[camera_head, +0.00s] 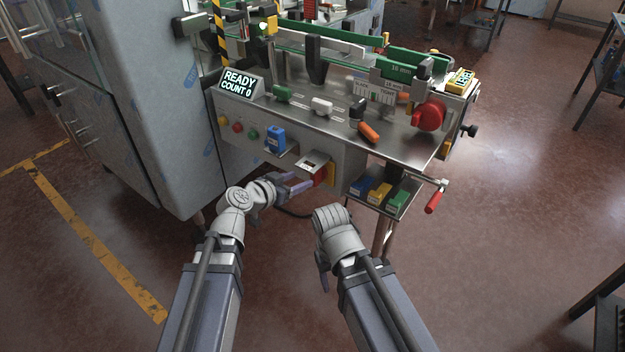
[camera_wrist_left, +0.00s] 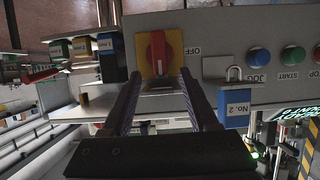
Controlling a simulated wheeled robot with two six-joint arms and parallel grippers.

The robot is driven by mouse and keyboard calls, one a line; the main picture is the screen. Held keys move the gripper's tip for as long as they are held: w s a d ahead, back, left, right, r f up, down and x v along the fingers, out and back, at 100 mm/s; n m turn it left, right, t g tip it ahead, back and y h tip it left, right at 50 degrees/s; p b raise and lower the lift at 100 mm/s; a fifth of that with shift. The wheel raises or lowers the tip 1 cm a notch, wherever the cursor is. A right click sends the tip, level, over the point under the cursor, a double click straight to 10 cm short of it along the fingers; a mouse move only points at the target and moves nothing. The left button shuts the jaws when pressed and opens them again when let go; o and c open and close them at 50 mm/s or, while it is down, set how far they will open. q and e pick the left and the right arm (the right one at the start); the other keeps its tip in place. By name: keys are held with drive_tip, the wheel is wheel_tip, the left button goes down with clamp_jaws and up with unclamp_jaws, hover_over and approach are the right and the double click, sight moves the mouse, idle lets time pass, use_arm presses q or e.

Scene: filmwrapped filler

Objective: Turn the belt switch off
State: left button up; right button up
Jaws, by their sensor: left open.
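The belt switch is a red rotary knob (camera_wrist_left: 157,52) on a yellow plate (camera_wrist_left: 145,66), on the front panel of the grey machine. Its grip looks upright in the left wrist view, with an OFF label (camera_wrist_left: 193,50) at its right. In the head view the switch (camera_head: 320,175) is partly hidden. My left gripper (camera_head: 299,182) is open and empty in front of the switch. In the left wrist view its fingers (camera_wrist_left: 159,78) lie to either side of the knob's lower end; contact cannot be told. My right gripper (camera_head: 322,270) hangs low, mostly hidden by its wrist.
A blue No. 2 block (camera_wrist_left: 235,108) with a metal loop is right of the switch in the wrist view, near the JOG button (camera_wrist_left: 257,57). Coloured boxes (camera_head: 378,194) stand on a low shelf. A red-handled crank (camera_head: 433,202) sticks out right. A cabinet (camera_head: 150,100) stands left.

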sight(316, 174)
use_arm(q)
drive_tip(key=b+x, duration=0.3)
drive_tip(key=x, duration=0.5)
drive_tip(key=shift+s+a, duration=0.1)
clamp_jaws()
idle(0.4)
